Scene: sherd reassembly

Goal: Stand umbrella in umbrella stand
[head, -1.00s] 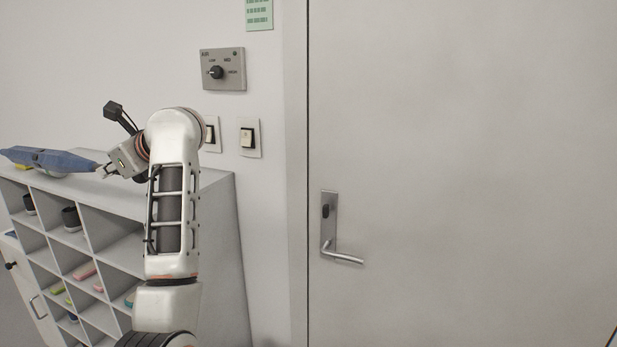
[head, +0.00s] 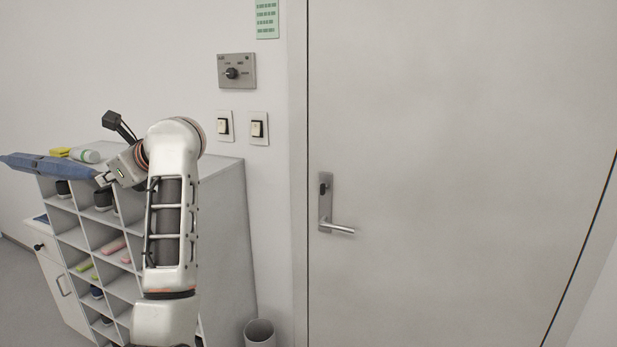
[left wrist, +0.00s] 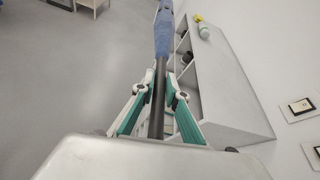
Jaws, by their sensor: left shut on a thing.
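My left gripper (head: 104,179) is shut on the blue folded umbrella (head: 48,166), which lies nearly level and points left in the head view. In the left wrist view the gripper (left wrist: 158,92) closes around the dark shaft, and the blue canopy (left wrist: 163,35) extends away from it. A grey, round, open-topped container (head: 259,333) stands on the floor at the bottom edge of the head view, by the wall. It looks like the umbrella stand; its lower part is cut off. The umbrella is well above and left of it. My right gripper is out of view.
A white cubby shelf (head: 222,210) holding shoes and small coloured items stands left, partly behind my arm. A yellow block (head: 60,152) and a pale bottle (head: 86,156) are on top. A closed door (head: 450,150) with a lever handle (head: 338,227) fills the right.

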